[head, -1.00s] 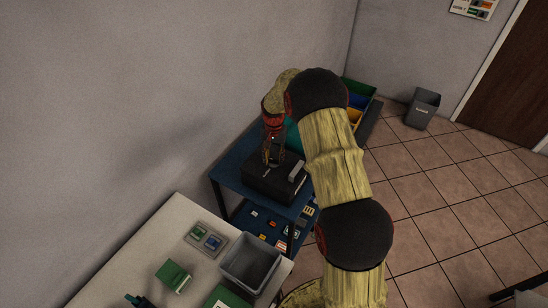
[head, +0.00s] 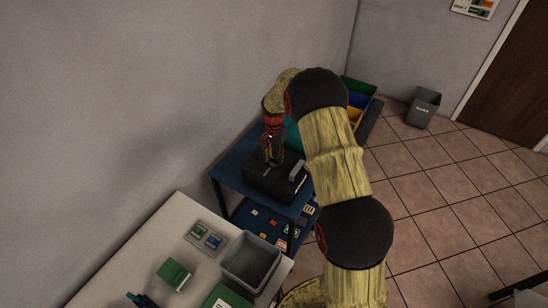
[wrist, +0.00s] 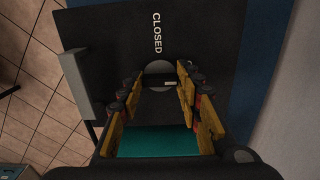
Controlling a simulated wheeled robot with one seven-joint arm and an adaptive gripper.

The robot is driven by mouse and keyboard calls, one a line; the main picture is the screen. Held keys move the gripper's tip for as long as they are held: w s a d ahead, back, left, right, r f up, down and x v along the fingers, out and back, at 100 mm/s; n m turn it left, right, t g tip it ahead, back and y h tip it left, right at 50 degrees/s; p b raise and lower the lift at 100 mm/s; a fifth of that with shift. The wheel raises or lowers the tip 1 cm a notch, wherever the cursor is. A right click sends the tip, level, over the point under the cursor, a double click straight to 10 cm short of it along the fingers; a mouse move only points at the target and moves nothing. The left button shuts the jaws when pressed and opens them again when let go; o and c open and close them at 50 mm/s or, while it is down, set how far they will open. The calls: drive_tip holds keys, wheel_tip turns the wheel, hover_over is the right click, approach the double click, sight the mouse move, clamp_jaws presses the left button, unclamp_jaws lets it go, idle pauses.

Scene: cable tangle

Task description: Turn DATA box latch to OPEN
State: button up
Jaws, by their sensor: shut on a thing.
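The black DATA box (head: 262,183) sits on a blue table, and its dark top (wrist: 205,35) fills much of the wrist view. The latch (wrist: 158,69) is a round grey knob with a pale bar, below the printed word CLOSED (wrist: 157,32). My gripper (wrist: 158,82) has its yellow fingers on either side of the latch and is shut on it. In the head view my gripper (head: 273,155) points down onto the box top. The fingers and arm hide part of the box there. No OPEN marking is visible.
A grey handle (wrist: 82,82) stands up at the box's left side in the wrist view. A teal surface (wrist: 160,141) shows between the fingers. The wall is close behind the blue table (head: 226,166). A white table with a grey bin (head: 251,262) stands nearer.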

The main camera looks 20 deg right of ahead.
sight(274, 159)
drive_tip(key=o, duration=1.2)
drive_tip(key=shift+c, duration=0.2)
wheel_tip(274, 159, up, 12)
